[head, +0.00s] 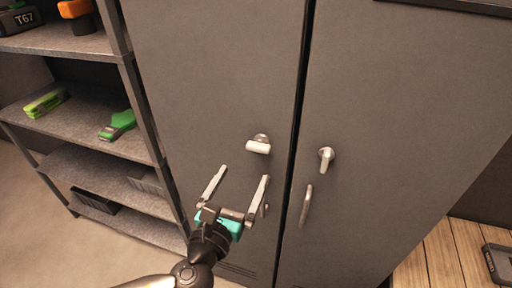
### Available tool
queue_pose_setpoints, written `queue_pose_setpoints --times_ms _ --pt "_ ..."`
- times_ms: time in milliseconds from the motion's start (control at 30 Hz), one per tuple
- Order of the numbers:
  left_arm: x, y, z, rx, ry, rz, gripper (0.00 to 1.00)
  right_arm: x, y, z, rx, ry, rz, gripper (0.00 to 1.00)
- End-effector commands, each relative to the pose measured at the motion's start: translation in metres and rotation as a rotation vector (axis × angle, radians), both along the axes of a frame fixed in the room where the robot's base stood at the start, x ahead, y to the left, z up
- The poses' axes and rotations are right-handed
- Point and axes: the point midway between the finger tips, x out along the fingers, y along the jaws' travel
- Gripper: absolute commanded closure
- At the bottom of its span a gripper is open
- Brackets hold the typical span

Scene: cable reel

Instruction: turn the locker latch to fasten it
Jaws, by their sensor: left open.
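A grey two-door locker (380,90) fills the middle of the head view, with both doors looking closed. The left door has a silver latch (258,145) with its handle lying roughly level. The right door has a second latch (326,158) with its handle hanging roughly upright. A curved pull handle (307,205) sits below the right latch; part of another shows behind my right-hand finger. My left gripper (241,174) is open and empty, its fingers pointing up in front of the left door, just below the left latch. My right gripper is not in view.
A grey shelf unit (85,128) stands at the left. It holds a green tool (118,125), a yellow-green item (46,101) and dark items. A wooden surface (447,255) with a dark tray (497,263) is at the lower right. Bare floor (40,225) shows at lower left.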

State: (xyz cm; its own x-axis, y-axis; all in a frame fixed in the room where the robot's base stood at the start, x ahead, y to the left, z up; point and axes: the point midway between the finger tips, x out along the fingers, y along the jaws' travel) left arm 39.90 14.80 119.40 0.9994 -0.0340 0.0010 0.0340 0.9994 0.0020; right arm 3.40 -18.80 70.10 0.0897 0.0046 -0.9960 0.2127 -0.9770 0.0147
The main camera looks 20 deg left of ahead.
Motion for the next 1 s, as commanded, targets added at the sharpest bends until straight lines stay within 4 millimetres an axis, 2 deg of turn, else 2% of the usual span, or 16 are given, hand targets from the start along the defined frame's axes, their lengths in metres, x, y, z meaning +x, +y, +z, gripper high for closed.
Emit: queue_pose_setpoints --times_ms 300,500,700,1000 --pt "0.055 -0.002 0.002 -0.002 -0.001 0.001 0.00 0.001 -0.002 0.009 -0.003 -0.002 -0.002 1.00" --pt "0.083 -0.003 0.000 -0.002 0.000 0.000 0.00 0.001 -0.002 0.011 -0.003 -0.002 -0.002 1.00" --pt "0.098 -0.004 -0.001 -0.002 0.002 0.000 0.00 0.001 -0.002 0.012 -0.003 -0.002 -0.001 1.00" --pt "0.100 -0.004 -0.001 -0.002 0.002 -0.001 0.00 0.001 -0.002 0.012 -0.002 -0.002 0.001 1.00"
